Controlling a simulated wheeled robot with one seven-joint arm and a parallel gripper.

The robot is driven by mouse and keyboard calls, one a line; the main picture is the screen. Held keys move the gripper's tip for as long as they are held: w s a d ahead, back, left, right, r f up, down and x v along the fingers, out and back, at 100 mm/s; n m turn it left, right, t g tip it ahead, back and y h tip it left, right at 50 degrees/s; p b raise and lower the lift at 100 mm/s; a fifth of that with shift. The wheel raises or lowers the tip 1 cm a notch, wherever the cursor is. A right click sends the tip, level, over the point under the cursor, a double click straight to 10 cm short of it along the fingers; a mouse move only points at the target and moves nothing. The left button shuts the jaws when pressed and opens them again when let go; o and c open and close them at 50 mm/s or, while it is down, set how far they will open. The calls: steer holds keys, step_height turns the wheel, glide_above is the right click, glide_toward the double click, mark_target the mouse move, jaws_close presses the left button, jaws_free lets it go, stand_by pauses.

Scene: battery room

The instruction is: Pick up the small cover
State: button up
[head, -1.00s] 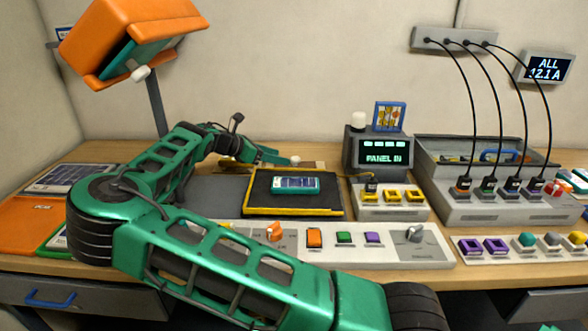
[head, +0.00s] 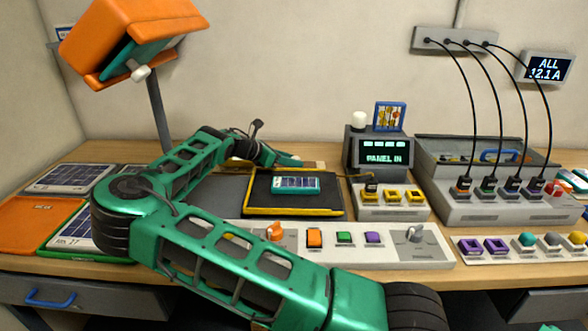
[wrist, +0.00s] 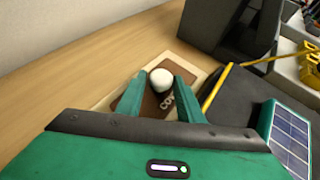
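A small white rounded piece, which looks like the small cover (wrist: 161,80), sits on a brown plate (wrist: 153,103) with a cream rim. The plate has lettering partly hidden, starting "CO". My gripper (wrist: 160,76) is open in the wrist view, one green finger on each side of the white piece, with narrow gaps. I cannot tell how far above the plate the fingertips are. In the head view my gripper (head: 287,160) is at the back of the bench and hides the white piece.
A black mat with yellow edging (head: 330,204) carries a small solar panel device (head: 296,185) close to my gripper's right. A dark display unit (head: 379,150) and a grey box with yellow slots (head: 392,209) stand further right. Bare wood (wrist: 70,88) lies left of the plate.

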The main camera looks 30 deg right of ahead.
steer(key=c, duration=0.6)
steer(key=shift+c, duration=0.2)
steer(key=shift+r, duration=0.15)
